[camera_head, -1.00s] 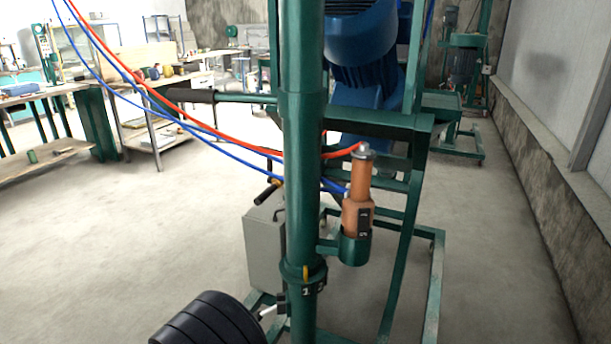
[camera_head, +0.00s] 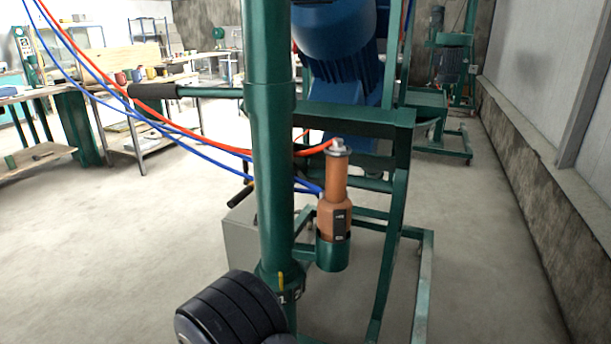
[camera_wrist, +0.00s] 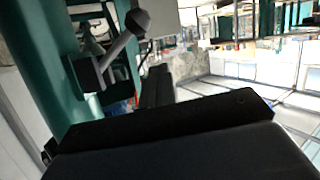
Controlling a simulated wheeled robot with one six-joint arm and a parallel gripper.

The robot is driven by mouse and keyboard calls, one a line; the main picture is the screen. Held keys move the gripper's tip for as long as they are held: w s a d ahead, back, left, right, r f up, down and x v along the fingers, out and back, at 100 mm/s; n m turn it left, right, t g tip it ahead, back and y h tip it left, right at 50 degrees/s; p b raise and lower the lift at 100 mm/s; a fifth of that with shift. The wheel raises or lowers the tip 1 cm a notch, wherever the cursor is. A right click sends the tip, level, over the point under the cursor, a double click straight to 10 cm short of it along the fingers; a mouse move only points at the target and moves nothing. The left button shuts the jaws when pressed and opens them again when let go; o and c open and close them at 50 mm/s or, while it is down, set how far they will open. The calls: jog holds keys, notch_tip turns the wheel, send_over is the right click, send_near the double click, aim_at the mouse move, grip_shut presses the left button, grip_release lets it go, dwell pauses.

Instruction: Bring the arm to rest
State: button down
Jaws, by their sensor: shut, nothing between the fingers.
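My gripper (camera_wrist: 157,88) shows as dark shapes in the wrist view, shut and empty. A broad dark part of my arm fills the bottom of that view. The gripper's fingers are not clear in the head view, where a dark ribbed part of my arm (camera_head: 232,310) shows at the bottom, in front of the green post. The wrist view shows a green post (camera_wrist: 42,70) on the left and a grey round-ended lever close by; I cannot tell how far my gripper is from them.
The green post (camera_head: 270,170) stands close ahead, with a side handle (camera_head: 155,91). An orange spray tool (camera_head: 334,205) sits upright in its holder (camera_head: 333,253), with red and blue hoses. A blue motor (camera_head: 335,35) is behind. Floor is clear at left; a wall is right.

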jog(key=shift+d+r+m, duration=0.1)
jog(key=shift+r+m, duration=0.3)
